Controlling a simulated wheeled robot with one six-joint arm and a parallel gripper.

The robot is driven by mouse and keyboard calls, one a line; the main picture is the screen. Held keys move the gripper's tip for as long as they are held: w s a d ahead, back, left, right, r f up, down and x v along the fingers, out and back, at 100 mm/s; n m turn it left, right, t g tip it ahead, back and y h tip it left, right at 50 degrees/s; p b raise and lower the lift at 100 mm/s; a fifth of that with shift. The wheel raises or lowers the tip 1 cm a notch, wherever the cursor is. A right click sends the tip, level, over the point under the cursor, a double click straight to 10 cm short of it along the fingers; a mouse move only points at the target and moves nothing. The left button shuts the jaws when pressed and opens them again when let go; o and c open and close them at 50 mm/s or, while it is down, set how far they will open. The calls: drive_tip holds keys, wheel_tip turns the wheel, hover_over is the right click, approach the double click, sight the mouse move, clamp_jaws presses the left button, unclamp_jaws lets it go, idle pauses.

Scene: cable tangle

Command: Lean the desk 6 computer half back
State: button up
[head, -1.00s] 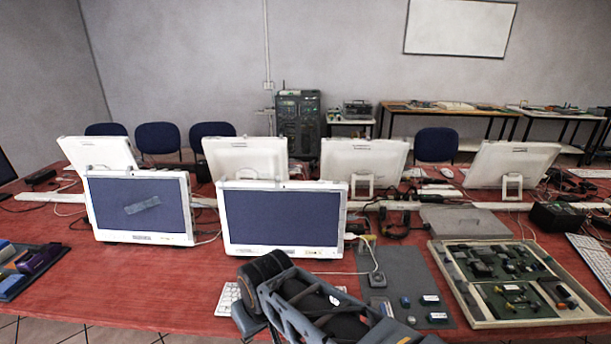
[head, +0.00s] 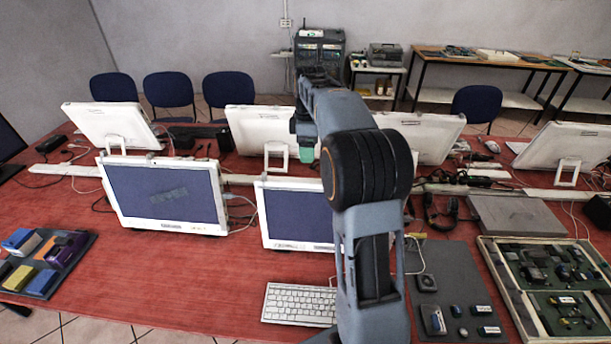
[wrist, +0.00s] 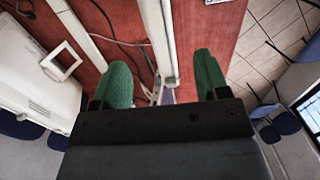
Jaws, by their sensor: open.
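Two white computers face me in the front row, a left one (head: 165,194) and a right one (head: 293,212), both with dark screens and leaning slightly back. My arm hides much of the right one. No desk numbers are readable, so I cannot tell which is desk 6. My gripper (wrist: 164,82) is open with green fingertips. In the head view it hangs above the right front computer, partly hidden by my arm. In the wrist view, a white computer edge (wrist: 157,35) lies below and between the fingers; I cannot tell any contact.
Back-row computers (head: 108,124) stand behind, stands facing me. A white cable rail (head: 240,179) and loose cables run between the rows. A keyboard (head: 298,304), grey mat (head: 450,270), parts tray (head: 506,300) and coloured boxes (head: 42,252) lie in front.

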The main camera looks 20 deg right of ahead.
sight(309, 180)
drive_tip(key=f, duration=0.4)
drive_tip(key=f+p, duration=0.1)
drive_tip(key=f, duration=0.8)
drive_tip(key=shift+s+f, duration=0.15)
drive_tip(key=shift+s, duration=0.2)
drive_tip(key=shift+c, duration=0.5)
